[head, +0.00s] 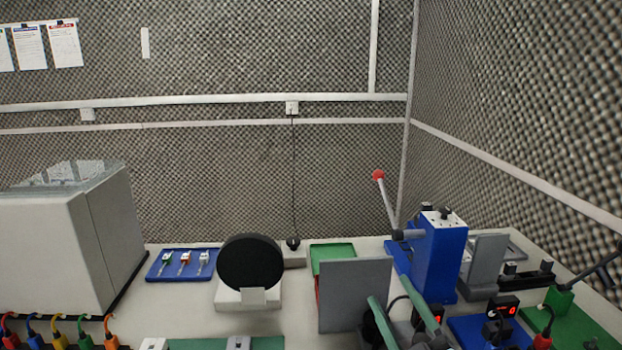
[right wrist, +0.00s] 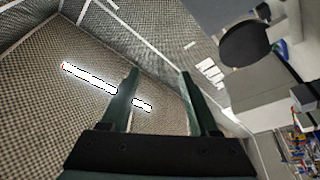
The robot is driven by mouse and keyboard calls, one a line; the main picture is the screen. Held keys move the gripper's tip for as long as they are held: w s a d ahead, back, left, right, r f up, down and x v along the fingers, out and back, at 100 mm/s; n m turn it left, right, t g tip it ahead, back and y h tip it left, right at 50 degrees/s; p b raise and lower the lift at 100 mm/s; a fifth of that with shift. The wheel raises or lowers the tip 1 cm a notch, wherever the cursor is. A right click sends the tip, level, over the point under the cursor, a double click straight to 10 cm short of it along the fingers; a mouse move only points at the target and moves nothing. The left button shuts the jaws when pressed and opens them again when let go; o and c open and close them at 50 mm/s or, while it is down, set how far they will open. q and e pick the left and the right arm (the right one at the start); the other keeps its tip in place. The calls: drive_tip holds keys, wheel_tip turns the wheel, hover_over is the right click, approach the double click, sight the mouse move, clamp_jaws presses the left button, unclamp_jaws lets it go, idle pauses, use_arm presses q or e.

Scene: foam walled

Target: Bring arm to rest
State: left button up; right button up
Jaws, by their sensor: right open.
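My right gripper (head: 388,286) shows at the bottom of the head view, right of centre, with two green fingers spread apart and pointing up. In the right wrist view, its fingers (right wrist: 158,72) stand wide apart with nothing held between them. In the head view the gripper overlaps the edge of a grey upright panel (head: 350,285) and the area before a blue lever press (head: 437,258). I cannot tell whether it touches either. My left gripper is not in view.
A white bench (head: 190,324) carries a large white box (head: 60,245), a blue tray (head: 181,264) with small connectors, a black disc on a stand (head: 249,262) and several coloured cables at front left. Blue and green boards with displays crowd the right side.

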drive_tip(key=s+d+f+m+g+h, duration=0.2)
drive_tip(key=s+f, duration=0.1)
drive_tip(key=f, duration=0.3)
drive_tip(key=s+d+f+m+g+h, duration=0.2)
drive_tip(key=s+d+f+m+g, duration=0.1)
drive_tip(key=f, duration=0.3)
drive_tip(key=s+d+f+m+g+h, duration=0.3)
drive_tip(key=f, duration=0.3)
drive_tip(key=shift+d+f, duration=0.15)
drive_tip(key=shift+f, duration=0.1)
drive_tip(key=s+f+m+g+y, duration=0.1)
drive_tip(key=s+f+g, duration=0.35)
drive_tip(key=s, duration=0.35)
drive_tip(key=s+f+m+g, duration=0.1)
drive_tip(key=s+f+g, duration=0.35)
drive_tip(key=s, duration=0.45)
drive_tip(key=w+a+f+t+y, duration=0.1)
drive_tip(key=w+a+f+t, duration=0.1)
drive_tip(key=f, duration=0.3)
drive_tip(key=w+a+f+t+y, duration=0.1)
drive_tip(key=w+a+f+t, duration=0.1)
drive_tip(key=f+t, duration=0.2)
drive_tip(key=shift+w+a+f+p, duration=0.3)
drive_tip(key=shift+w+f, duration=0.1)
drive_tip(key=shift+f, duration=0.4)
